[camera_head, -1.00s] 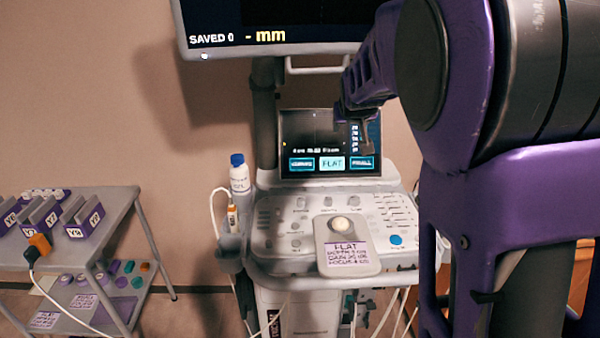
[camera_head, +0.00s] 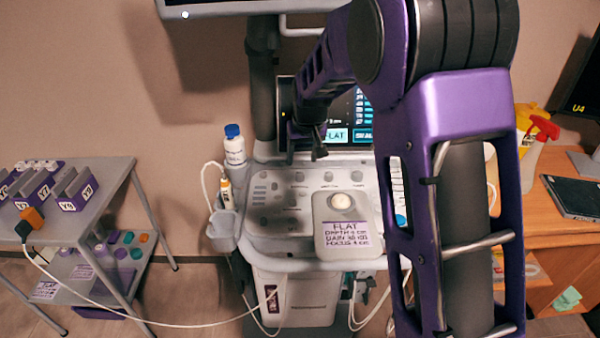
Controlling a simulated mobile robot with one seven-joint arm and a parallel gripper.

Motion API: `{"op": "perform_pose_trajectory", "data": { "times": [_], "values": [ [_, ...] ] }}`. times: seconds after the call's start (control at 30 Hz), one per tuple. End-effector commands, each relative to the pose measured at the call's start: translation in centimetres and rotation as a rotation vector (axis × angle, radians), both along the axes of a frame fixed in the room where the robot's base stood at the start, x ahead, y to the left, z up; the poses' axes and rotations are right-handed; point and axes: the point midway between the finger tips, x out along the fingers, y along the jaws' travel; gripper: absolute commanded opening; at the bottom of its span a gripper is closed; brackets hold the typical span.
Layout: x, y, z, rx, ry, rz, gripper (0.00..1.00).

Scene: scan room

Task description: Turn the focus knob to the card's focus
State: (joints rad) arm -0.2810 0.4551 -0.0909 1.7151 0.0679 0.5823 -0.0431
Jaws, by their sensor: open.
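The card (camera_head: 341,237) lies on the front of the ultrasound console (camera_head: 280,243), under a pale round ball. It reads FLAT, with depth, gain and focus lines; the focus line seems to say 4 cm. Small knobs (camera_head: 327,178) stand in a row at the back of the panel. Their labels are too small to read, so I cannot tell which is the focus knob. My gripper (camera_head: 304,153) is open and empty, pointing down above the back of the panel. My arm hides the panel's right part and much of the touchscreen (camera_head: 336,136).
A bottle (camera_head: 234,148) and a probe (camera_head: 226,190) stand at the console's left. A grey cart (camera_head: 110,172) with purple holders is farther left, its white cable crossing low. A monitor (camera_head: 240,8) hangs above. A wooden desk (camera_head: 562,215) with spray bottles is at right.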

Motion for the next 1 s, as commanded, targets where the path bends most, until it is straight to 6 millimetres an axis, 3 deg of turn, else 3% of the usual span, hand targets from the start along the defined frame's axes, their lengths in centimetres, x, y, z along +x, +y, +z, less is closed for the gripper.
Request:
{"op": "perform_pose_trajectory", "data": {
  "times": [0.03, 0.2, 0.4, 0.8, 1.0],
  "values": [
    [0.4, 0.1, -1.4, 0.0, 0.004, -0.001, 0.62],
    [1.7, 0.3, -4.4, 0.0, 0.002, -0.002, 0.62],
    [2.7, 0.5, -6.6, -0.001, 0.0, -0.001, 0.62],
    [3.0, 0.6, -7.3, 0.001, -0.001, -0.001, 0.62],
    [3.0, 0.6, -7.3, 0.001, -0.001, -0.001, 0.28]
  ]
}}
